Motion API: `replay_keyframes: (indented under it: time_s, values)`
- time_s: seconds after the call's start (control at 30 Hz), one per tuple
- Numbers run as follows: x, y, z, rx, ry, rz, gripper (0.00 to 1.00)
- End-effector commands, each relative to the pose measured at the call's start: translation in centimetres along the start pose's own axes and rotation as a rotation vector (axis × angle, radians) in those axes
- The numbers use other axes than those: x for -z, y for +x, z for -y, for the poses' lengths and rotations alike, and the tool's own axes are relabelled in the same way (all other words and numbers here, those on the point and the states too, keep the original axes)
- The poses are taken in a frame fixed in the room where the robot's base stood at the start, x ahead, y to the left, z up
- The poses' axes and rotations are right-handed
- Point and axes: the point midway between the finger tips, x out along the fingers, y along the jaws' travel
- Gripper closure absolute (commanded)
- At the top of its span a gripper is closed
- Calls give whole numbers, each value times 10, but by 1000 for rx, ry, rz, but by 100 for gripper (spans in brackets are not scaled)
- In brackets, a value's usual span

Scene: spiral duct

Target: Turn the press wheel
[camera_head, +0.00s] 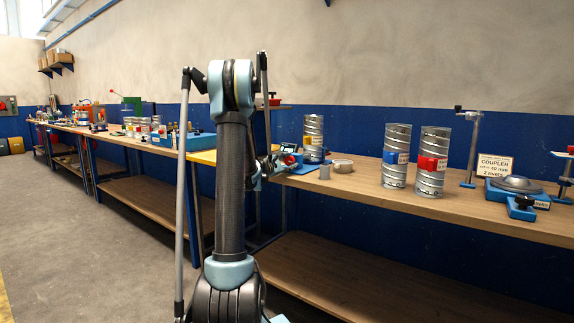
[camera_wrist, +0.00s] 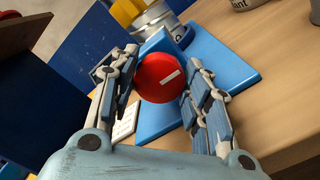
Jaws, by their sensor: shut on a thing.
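The press wheel (camera_wrist: 160,78) is a round red disc with a white mark, seen in the wrist view on a blue press with a flat blue base plate (camera_wrist: 232,72). My gripper (camera_wrist: 160,60) has one finger on each side of the wheel and is shut on it. The far rim of the wheel and the press body behind it are partly hidden. In the head view the blue press (camera_head: 289,158) stands on the bench just right of my arm, and my gripper is mostly hidden there.
A spiral duct with a yellow label (camera_head: 313,138) stands close behind the press. Two more ducts, with blue (camera_head: 397,155) and red (camera_head: 432,162) labels, stand farther right. A small grey cylinder (camera_head: 324,172) and a round tin (camera_head: 343,166) sit nearby. A coupler sign (camera_head: 495,165) stands at right.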

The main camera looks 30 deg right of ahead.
Motion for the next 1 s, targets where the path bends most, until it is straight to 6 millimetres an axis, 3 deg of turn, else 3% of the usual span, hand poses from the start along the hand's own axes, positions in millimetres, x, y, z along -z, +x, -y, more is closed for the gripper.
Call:
replay_keyframes:
  time_s: [0.5, 1.0]
  values:
    - [2, 0, 2, 0, 466, -3, 80]
    - [2, -1, 4, 1, 696, -2, 80]
